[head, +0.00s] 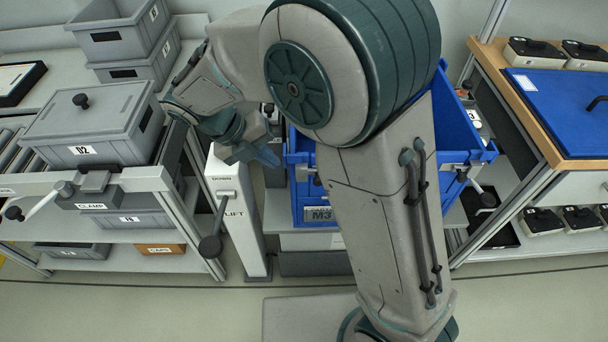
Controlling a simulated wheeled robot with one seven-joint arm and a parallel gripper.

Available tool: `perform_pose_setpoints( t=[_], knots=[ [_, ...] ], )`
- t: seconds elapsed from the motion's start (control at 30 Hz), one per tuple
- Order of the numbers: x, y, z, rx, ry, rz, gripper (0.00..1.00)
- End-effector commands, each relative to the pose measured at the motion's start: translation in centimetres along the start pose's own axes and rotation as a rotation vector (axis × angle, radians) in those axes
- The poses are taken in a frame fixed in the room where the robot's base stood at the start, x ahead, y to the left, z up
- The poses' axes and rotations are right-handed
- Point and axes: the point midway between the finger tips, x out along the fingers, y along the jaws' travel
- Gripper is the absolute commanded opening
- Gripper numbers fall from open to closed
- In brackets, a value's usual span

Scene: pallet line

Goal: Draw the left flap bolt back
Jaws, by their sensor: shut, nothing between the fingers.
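A blue crate (301,207) with a tag reading M3 stands at the centre, largely hidden behind my arm. A small grey fitting (304,173), which looks like the left flap bolt, sits at the crate's left front edge. It is too small to tell its position. A similar fitting (462,176) shows at the crate's right. My gripper (270,157) is shut and empty, just left of the crate's upper left corner and above the left fitting. I cannot tell whether it touches the crate.
A grey post marked LIFT (237,205) with a dark-knobbed lever stands left of the crate. A lidded grey box marked 02 (95,125) sits on rollers at left, above a CLAMP handle (45,204). A wood-edged bench with a blue panel (565,105) is at right.

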Motion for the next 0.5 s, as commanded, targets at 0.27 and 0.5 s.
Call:
perform_pose_setpoints(
  t=[0.27,0.5],
  knots=[
    [6.2,0.0,-0.1,0.0,0.004,-0.003,0.0],
    [9.8,-1.3,-0.1,0.001,0.002,-0.001,0.0]
  ],
)
